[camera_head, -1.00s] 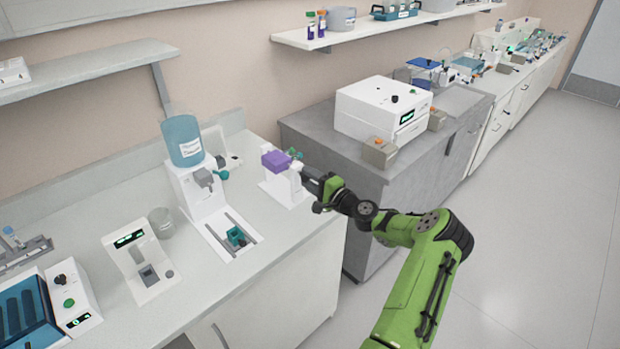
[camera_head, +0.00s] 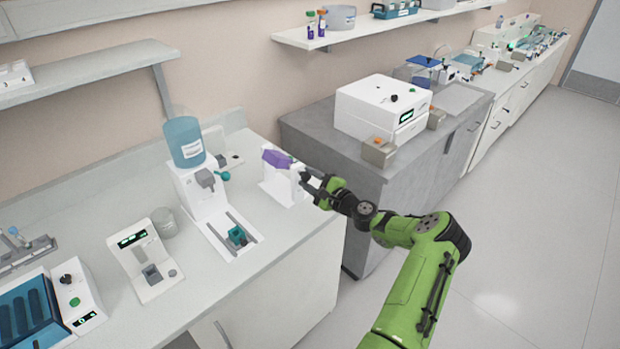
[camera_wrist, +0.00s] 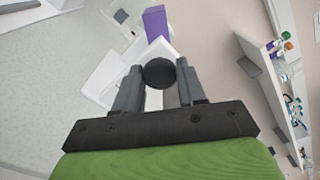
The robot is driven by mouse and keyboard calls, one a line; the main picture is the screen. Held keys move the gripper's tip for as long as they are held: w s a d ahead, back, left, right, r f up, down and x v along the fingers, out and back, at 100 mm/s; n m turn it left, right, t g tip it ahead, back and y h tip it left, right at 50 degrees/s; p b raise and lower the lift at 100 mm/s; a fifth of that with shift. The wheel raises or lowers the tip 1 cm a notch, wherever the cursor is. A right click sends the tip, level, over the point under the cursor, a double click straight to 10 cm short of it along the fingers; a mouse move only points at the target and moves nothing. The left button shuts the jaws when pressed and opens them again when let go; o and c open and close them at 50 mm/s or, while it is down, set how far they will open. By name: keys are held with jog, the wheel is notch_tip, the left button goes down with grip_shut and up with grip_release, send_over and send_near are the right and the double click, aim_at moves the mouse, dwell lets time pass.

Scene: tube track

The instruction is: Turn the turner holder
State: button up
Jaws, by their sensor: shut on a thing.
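The turner is a small white stand (camera_head: 279,186) on the counter's right end, with a purple holder (camera_head: 277,158) on top. The holder sits tilted in the head view, and it also shows beyond the stand in the wrist view (camera_wrist: 155,22). My gripper (camera_head: 309,184) is at the stand's right side. In the wrist view its two grey fingers close on a round black knob (camera_wrist: 160,72) on the stand's side. The knob is mostly hidden by the fingers in the head view.
A white dispenser with a blue bottle (camera_head: 185,142) stands left of the turner. A beaker (camera_head: 163,222) and a small white device (camera_head: 145,262) are further left. A grey bench (camera_head: 340,150) with a white machine (camera_head: 383,108) is to the right.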

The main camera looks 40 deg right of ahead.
jog(key=shift+f+m+p, duration=0.1)
jog(key=shift+m+p, duration=0.75)
jog(key=shift+m, duration=1.95)
jog(key=o, duration=1.1)
jog(key=shift+c, duration=0.2)
jog(key=s, duration=1.5)
jog(key=shift+s+d+b, duration=0.2)
jog(key=shift+s+b, duration=0.1)
jog(key=shift+s, duration=0.1)
